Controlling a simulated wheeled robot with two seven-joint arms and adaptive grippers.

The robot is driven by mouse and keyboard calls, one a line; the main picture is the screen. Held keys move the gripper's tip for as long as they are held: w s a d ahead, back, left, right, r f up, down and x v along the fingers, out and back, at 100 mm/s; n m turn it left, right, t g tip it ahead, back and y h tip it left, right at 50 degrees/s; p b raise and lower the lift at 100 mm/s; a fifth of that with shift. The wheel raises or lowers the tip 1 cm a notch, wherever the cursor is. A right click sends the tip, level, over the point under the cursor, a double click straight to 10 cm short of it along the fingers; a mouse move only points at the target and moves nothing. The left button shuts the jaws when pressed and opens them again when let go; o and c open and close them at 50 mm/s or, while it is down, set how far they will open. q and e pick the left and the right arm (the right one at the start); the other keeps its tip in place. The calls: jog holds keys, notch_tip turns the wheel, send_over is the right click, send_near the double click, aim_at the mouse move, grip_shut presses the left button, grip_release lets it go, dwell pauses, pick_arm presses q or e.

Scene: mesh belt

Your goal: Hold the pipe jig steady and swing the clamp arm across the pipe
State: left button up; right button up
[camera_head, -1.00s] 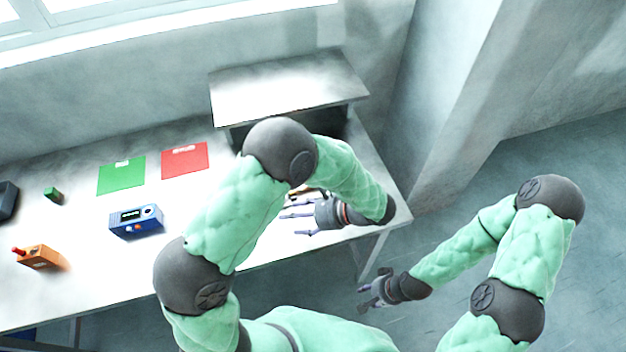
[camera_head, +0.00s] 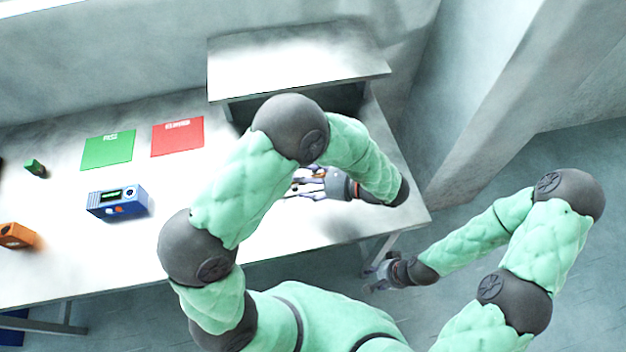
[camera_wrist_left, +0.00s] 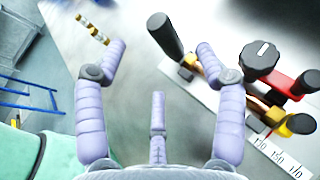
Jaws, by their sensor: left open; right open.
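The pipe jig (camera_wrist_left: 215,105) shows at the right of the left wrist view. It has a pale plate with printed numbers, a black knob (camera_wrist_left: 260,60), a black handle (camera_wrist_left: 165,35), a red lever part (camera_wrist_left: 285,84) and copper and yellow parts. I cannot clearly tell pipe from clamp arm. In the head view the jig is mostly hidden behind my left arm and fingers. My left gripper (camera_head: 312,183) is open; in the wrist view its right finger overlaps the jig near the handle, contact unclear. My right gripper (camera_head: 377,278) is open and empty, off the table's front edge.
A raised shelf (camera_head: 295,65) stands behind the jig. Green (camera_head: 108,150) and red (camera_head: 178,137) sheets, a blue device (camera_head: 118,202), a small green block (camera_head: 36,168) and an orange box (camera_head: 17,236) lie leftward on the table (camera_head: 80,265). A gold striped piece (camera_wrist_left: 92,30) shows near my left finger.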

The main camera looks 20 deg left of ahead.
pick_arm(q)
jog(key=b+x, duration=0.1)
jog(key=x, duration=0.7)
jog(key=shift+a+f+b, duration=0.15)
jog(key=shift+b, duration=0.15)
jog(key=shift+c, duration=0.6)
jog(key=c, duration=1.3)
